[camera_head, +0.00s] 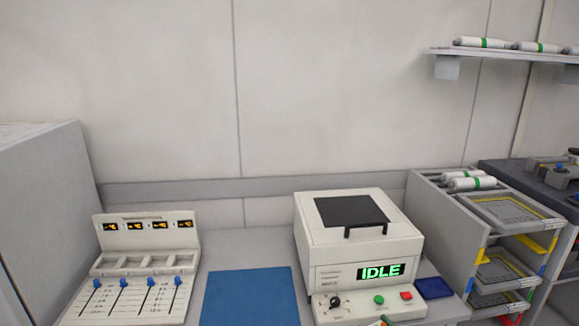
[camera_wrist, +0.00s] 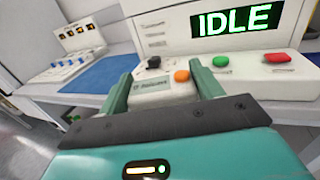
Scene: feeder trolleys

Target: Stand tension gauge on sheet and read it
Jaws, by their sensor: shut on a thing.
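My gripper (camera_wrist: 160,74) shows in the wrist view with its two green fingers around a small pale body with a printed label, which I take for the tension gauge (camera_wrist: 150,85). An orange round part sits at its right end. The fingers are shut on it, in front of the machine's control panel. Its dial or reading cannot be made out. A flat blue sheet (camera_head: 248,298) lies bare on the bench in the head view, left of the machine; it also shows in the wrist view (camera_wrist: 100,75).
A white machine (camera_head: 318,240) reading IDLE, with a knob and green and red buttons, stands right of the sheet. A slider panel (camera_head: 145,265) stands left of it. A dark blue tray (camera_head: 434,288) and a rack of trays (camera_head: 440,215) are at the right.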

